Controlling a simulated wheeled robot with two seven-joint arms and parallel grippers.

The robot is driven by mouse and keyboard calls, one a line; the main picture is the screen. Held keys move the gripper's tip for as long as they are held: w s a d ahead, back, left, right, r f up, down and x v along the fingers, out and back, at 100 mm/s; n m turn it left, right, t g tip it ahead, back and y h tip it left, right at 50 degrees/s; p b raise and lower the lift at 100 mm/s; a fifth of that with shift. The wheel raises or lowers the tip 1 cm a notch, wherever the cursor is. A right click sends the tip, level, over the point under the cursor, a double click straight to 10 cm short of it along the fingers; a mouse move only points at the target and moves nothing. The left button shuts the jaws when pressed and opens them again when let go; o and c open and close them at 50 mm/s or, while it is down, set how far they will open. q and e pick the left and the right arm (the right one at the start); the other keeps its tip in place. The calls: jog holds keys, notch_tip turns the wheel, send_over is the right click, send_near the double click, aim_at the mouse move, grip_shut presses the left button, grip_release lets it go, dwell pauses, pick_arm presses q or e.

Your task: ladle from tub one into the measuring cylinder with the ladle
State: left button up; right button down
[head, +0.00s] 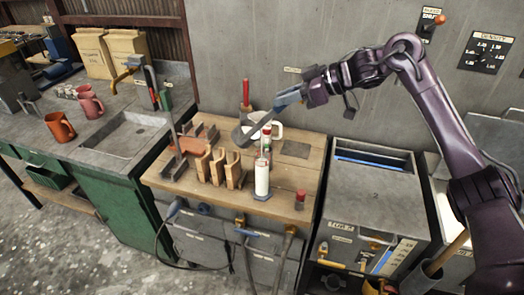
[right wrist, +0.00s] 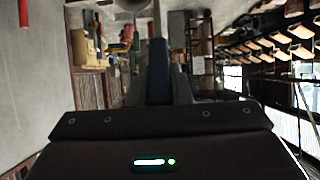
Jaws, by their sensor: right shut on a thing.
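My right gripper (head: 279,104) reaches in from the right, above the back of the wooden bench. The measuring cylinder (head: 262,179) stands upright near the bench front, white inside, below and apart from my gripper. My left gripper is not in view.
A white jug (head: 276,131) and a red-handled tool (head: 246,93) stand at the bench back. A wooden rack (head: 217,170) is left of the cylinder, and a small red-capped item (head: 300,199) is right of it.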

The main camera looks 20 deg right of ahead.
jog(key=shift+s+d+f+b, duration=0.2)
jog(key=shift+d+b, duration=0.15)
jog(key=shift+b, duration=0.5)
jog(key=shift+f, duration=0.1)
dwell(0.5)
jog(key=shift+s+d+f+t+y+b, duration=0.2)
jog(key=shift+d+f+t+y+b, duration=0.15)
jog(key=shift+b, duration=0.5)
dwell(0.8)
jog(key=shift+s+d+f+y+b, duration=0.25)
jog(key=shift+d+f+y+b, duration=0.1)
jog(key=shift+b, duration=0.65)
jog(key=shift+r, duration=0.1)
jog(key=shift+s+d+f+t+b, duration=0.25)
jog(key=shift+f+b, duration=0.15)
jog(key=shift+b, duration=0.4)
